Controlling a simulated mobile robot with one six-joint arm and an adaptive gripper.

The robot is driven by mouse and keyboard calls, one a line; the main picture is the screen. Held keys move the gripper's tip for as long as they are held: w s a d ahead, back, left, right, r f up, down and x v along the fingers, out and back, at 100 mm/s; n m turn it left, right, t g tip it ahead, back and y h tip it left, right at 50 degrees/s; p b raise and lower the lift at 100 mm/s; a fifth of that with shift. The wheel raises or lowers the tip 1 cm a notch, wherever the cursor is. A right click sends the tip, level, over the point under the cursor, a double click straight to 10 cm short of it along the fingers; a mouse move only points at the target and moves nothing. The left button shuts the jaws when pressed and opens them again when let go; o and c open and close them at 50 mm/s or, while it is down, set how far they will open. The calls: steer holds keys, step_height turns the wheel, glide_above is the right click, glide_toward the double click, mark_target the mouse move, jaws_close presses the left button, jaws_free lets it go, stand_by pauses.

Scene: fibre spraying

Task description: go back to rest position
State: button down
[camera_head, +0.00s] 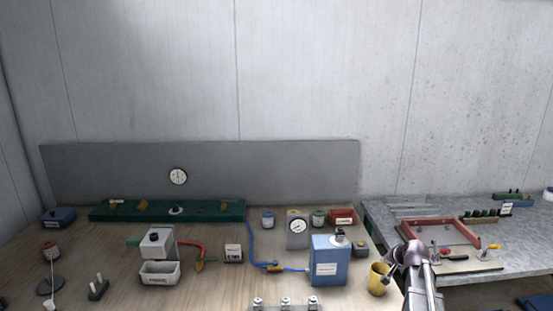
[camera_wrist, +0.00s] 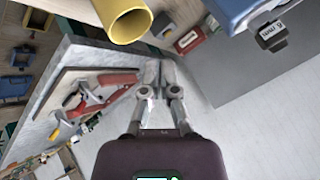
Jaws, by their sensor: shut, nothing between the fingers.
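My gripper (camera_wrist: 160,75) shows in the wrist view with its two fingers together and nothing between them. In the head view my gripper and arm (camera_head: 412,258) stand at the lower right, at the gap between the wooden bench and the grey table. A yellow cup (camera_head: 378,279) is just left of my gripper; I cannot tell whether they touch. The yellow cup (camera_wrist: 123,18) also shows at the top of the wrist view, apart from the fingertips in that picture.
A blue box (camera_head: 329,262) stands left of the yellow cup on the wooden bench (camera_head: 110,235). The grey table (camera_head: 500,262) at the right carries a red frame (camera_head: 440,224) and small tools. The wall above is clear.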

steer(key=s+a+f+n+g+b, duration=0.2)
steer(key=s+a+f+b, duration=0.1)
steer(key=s+a, duration=0.4)
steer(key=s+a+f+n+g+h+b, duration=0.1)
steer(key=s+a+f+n+g+b, duration=0.1)
steer(key=s+a+f, duration=0.4)
steer(key=s+a+f+n+g+b, duration=0.3)
steer(key=s+a, duration=0.5)
steer(key=s, duration=0.3)
step_height(320, 180, down, 2)
steer(key=shift+s+f+g+b, duration=0.25)
steer(key=shift+s+g+b, duration=0.05)
steer(key=shift+g+b, duration=0.4)
